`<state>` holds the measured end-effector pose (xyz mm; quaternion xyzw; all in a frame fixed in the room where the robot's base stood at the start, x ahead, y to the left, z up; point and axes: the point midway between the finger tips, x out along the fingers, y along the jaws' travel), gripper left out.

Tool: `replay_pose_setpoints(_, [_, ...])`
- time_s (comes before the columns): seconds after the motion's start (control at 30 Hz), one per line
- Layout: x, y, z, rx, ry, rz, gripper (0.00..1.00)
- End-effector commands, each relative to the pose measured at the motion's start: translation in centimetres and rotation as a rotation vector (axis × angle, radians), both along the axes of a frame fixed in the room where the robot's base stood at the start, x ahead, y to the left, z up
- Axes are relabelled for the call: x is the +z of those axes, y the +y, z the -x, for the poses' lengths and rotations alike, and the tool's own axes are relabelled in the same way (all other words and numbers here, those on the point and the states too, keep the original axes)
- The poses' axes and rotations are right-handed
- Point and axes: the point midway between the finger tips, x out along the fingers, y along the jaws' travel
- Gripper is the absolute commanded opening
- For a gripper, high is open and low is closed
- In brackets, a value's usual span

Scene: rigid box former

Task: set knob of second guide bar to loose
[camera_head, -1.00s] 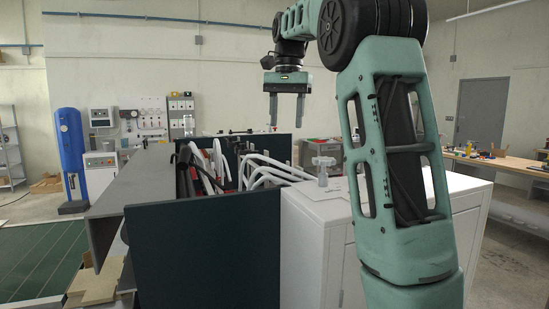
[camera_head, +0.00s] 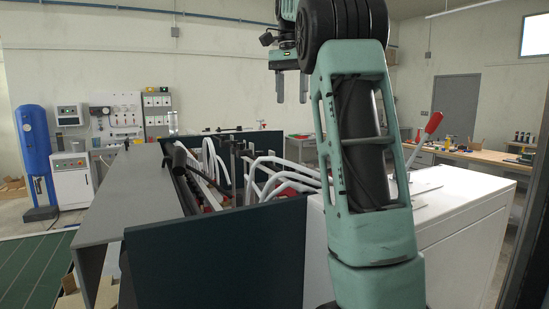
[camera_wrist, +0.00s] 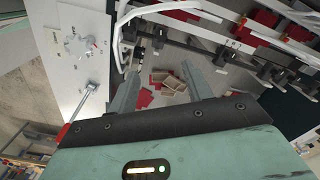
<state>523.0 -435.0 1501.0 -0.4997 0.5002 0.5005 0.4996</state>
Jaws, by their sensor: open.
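My gripper (camera_head: 291,90) hangs high above the machine in the head view, fingers pointing down, open and empty. In the wrist view its two fingers (camera_wrist: 160,70) stand apart with only the space below between them. White bent guide bars (camera_head: 283,172) run across the machine; one arcs across the top of the wrist view (camera_wrist: 185,8). Black clamp blocks (camera_wrist: 281,75) sit along the rails at the right of the wrist view. I cannot tell which of these parts is the second bar's knob or how it is set.
A dark panel (camera_head: 215,262) and a white cabinet (camera_head: 465,212) stand in front of the machine. A red-handled lever (camera_head: 433,123) rises from the cabinet. A grey sloping plate (camera_head: 118,195) flanks the machine. Cartons and red pieces (camera_wrist: 170,86) lie below my fingers.

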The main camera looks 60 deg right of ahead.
Motion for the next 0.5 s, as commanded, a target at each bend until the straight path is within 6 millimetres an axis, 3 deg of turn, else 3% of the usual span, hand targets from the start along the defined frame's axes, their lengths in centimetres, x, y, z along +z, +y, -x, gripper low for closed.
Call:
replay_pose_setpoints(0.17, [-1.1, 0.0, 0.1, 0.000, 0.001, -0.002, 0.50])
replay_pose_setpoints(0.5, [-7.4, 0.1, 0.1, 0.000, 0.002, -0.004, 0.50])
